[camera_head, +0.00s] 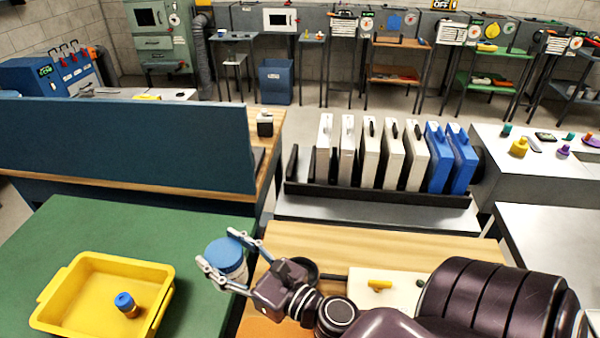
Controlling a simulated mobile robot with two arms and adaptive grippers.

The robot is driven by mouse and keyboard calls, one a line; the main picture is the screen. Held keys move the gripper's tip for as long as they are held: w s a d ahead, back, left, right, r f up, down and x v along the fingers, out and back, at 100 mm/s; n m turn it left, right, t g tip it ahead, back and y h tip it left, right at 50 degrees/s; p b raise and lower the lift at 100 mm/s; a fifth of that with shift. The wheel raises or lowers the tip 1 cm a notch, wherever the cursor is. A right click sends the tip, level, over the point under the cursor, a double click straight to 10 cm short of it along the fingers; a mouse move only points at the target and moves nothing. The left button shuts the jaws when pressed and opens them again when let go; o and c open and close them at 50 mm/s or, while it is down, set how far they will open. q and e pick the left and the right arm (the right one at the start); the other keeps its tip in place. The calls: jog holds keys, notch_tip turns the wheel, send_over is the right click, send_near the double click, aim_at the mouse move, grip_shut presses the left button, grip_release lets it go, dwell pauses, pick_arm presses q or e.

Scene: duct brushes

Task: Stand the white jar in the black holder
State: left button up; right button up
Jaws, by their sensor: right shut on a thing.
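The white jar (232,275) has a blue lid and sits between the fingers of my right gripper (218,248), which is shut on it from the right. The jar is over the right edge of the green table, by the gap before the wooden table; its height above them is hard to tell. A round black rim, which looks like the black holder (312,268), shows on the wooden table just behind my right gripper. My gripper and wrist hide most of it. The jar is to its left and apart from it. My left gripper is out of view.
A yellow tray (55,317) with a small blue-capped jar (128,305) stands on the green table (110,222). A pale block with a yellow handle (380,285) lies right of the holder. A blue panel (130,140) and a rack of upright cases (380,197) stand behind.

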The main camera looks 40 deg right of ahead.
jog(key=shift+d+f+y, duration=0.2)
jog(key=shift+f+y, duration=0.1)
jog(key=shift+f, duration=0.15)
jog(key=d+f+n+g+y, duration=0.1)
jog(key=d+f+n+y, duration=0.1)
jog(key=shift+f+y, duration=0.3)
jog(key=s+d+r+n+g+y, duration=0.5)
jog(key=d+r+n+g+y, duration=0.35)
jog(key=d+r, duration=0.45)
jog(key=b, duration=0.5)
send_near(244, 259)
jog(key=w+d+f, duration=0.1)
jog(key=d+f, duration=0.2)
jog(key=d, duration=0.1)
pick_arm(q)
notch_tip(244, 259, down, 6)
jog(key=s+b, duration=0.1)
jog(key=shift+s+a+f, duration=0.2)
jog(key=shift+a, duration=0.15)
pick_arm(e)
jog(key=shift+m+t, duration=0.35)
jog(key=shift+w+a+f, duration=0.15)
jog(key=shift+f, duration=2.2)
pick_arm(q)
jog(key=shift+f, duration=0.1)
